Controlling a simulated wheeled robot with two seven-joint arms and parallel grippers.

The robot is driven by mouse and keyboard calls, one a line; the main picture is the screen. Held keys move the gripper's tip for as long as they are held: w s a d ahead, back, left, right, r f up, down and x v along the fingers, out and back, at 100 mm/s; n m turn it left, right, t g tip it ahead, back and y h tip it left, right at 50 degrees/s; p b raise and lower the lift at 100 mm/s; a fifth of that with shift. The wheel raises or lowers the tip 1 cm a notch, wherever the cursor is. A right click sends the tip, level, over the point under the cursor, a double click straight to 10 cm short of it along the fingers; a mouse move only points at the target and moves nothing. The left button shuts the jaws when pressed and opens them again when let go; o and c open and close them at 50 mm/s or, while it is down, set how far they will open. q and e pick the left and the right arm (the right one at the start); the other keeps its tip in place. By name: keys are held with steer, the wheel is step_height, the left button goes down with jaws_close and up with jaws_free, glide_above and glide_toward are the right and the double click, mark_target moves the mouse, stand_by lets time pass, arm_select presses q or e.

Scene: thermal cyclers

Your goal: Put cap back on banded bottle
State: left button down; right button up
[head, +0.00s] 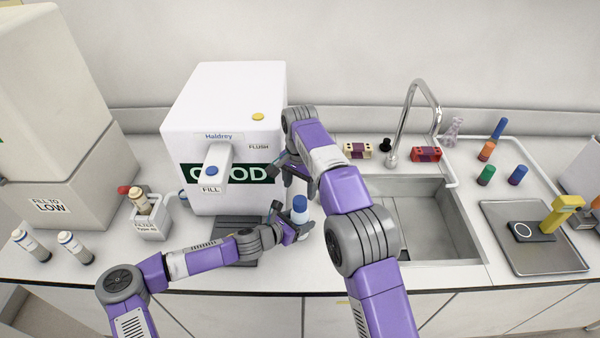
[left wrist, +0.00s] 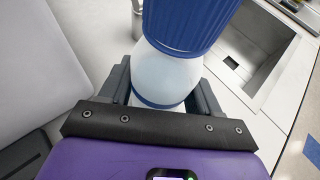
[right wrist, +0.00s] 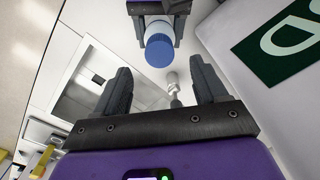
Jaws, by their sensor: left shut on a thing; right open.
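The banded bottle (left wrist: 165,75) is pale with a blue band (left wrist: 160,102) around its body. My left gripper (left wrist: 162,95) is shut around its body; it also shows low in the head view (head: 293,232). The ribbed blue cap (left wrist: 190,22) sits on top of the bottle, and appears in the head view (head: 300,203) and the right wrist view (right wrist: 160,50). The cap looks seated on the neck; how tightly, I cannot tell. My right gripper (right wrist: 160,82) is open and empty, apart from the cap. In the head view it is partly hidden behind its own arm.
A white water dispenser (head: 225,95) stands behind the grippers. A sink (head: 430,220) with a tall faucet (head: 408,125) lies to the right. A filter box (head: 150,222) and two capped vials (head: 70,243) stand left. A metal tray (head: 505,255) is far right.

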steer(key=shift+r, duration=2.8)
arm_select(q)
steer(key=shift+c, duration=0.8)
jaws_free()
steer(key=v, duration=0.7)
steer(key=shift+s+a, duration=0.2)
arm_select(e)
steer(key=shift+r, duration=0.15)
arm_select(q)
steer(key=shift+r, duration=0.25)
arm_select(e)
steer(key=shift+r, duration=0.1)
